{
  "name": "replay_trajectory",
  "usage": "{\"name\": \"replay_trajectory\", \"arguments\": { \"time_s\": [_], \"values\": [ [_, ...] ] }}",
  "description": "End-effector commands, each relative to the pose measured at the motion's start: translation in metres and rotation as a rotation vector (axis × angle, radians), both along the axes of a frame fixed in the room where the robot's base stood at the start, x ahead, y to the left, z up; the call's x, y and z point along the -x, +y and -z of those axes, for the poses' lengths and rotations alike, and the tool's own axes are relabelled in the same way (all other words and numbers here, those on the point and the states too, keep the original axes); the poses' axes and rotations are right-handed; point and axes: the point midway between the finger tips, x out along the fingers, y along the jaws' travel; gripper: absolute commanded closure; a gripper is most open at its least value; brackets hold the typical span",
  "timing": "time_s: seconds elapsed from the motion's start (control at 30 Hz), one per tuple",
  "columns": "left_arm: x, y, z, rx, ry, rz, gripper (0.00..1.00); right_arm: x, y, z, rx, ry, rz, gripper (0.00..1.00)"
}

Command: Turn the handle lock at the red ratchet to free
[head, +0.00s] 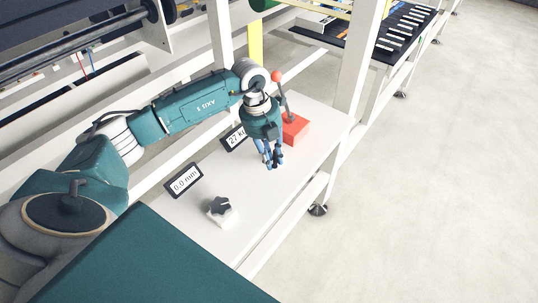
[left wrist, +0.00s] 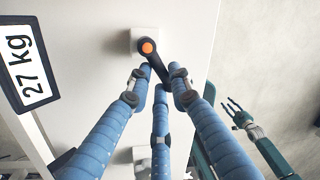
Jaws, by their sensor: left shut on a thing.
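The handle lock (left wrist: 149,46) shows in the left wrist view as a black lever with an orange hub on a pale block. Its lever points down and slightly right from the hub, between my blue fingers. My left gripper (left wrist: 160,78) is shut on this lever. In the head view my left gripper (head: 272,160) is low over the white shelf and hides most of the lock. The red ratchet (head: 295,128), with a grey lever and red ball, stands just behind my gripper. My right gripper (left wrist: 237,112) shows at the right of the left wrist view, fingers spread and empty.
A "27 kg" display (head: 235,137) stands beside my gripper, partly hidden; a "0.0 mm" display (head: 184,181) is nearer. A black star knob (head: 219,205) on a white block sits at the front. A white post (head: 357,70) rises behind. The shelf (head: 300,165) is otherwise clear.

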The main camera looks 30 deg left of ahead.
Motion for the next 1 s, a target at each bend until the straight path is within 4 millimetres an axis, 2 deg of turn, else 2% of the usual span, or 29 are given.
{"name": "replay_trajectory", "arguments": {
  "time_s": [0.7,1.0],
  "values": [
    [-0.018,-0.023,-0.002,0.003,-0.007,-0.674,1.00,0.004,-0.001,0.008,0.001,0.006,-0.001,0.60],
    [-0.026,-0.028,-0.003,0.004,-0.008,-0.890,1.00,0.004,-0.004,0.012,0.004,0.005,-0.003,0.60]
  ]
}}
